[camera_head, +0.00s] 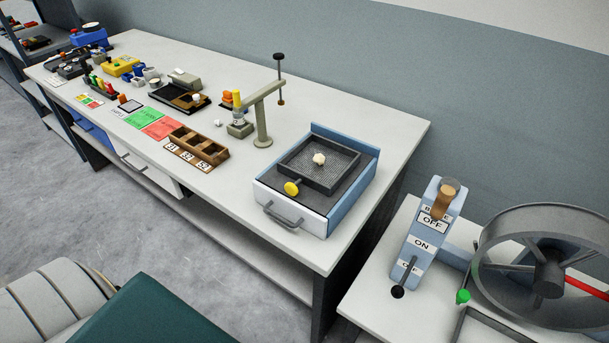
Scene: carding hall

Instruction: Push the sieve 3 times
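The sieve (341,171) is a dark square tray with a mesh bottom and raised rim. A small cream-coloured lump (319,159) lies on its mesh. The sieve sits in a light blue and white box (290,215) near the right end of the long table. A round yellow knob (292,188) sticks out on a short rod at the sieve's front-left side. A grey bar handle (282,216) is on the box's white front. Neither of my grippers is in view.
The long white table (230,204) carries a grey-green stand (262,130) and a brown compartment tray (199,145) left of the box. A second table at right holds a blue lever box (428,235) and a spoked wheel (548,272).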

